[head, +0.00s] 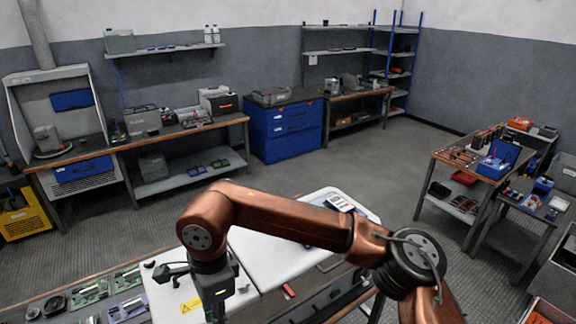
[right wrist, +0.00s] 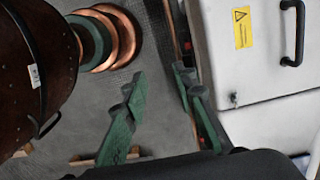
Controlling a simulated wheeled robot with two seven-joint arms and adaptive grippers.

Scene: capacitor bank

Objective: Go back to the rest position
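My right arm reaches across the head view from the lower right. Its gripper (head: 218,300) hangs down over the front left part of a white cabinet (head: 268,262), near a yellow warning label (head: 189,306). In the right wrist view the two green fingers (right wrist: 160,112) stand apart with only floor showing between them, so the gripper is open and empty. The white cabinet (right wrist: 260,85) shows to the right of the fingers, with its warning label (right wrist: 242,27) and a black handle (right wrist: 292,32). My left gripper is in neither view.
A handheld meter (head: 340,203) lies on the white cabinet's far end. A bench with green-trayed tools (head: 90,294) is at the lower left. A parts table (head: 452,158) with a blue box (head: 498,160) stands at the right. The floor (head: 385,165) between is clear.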

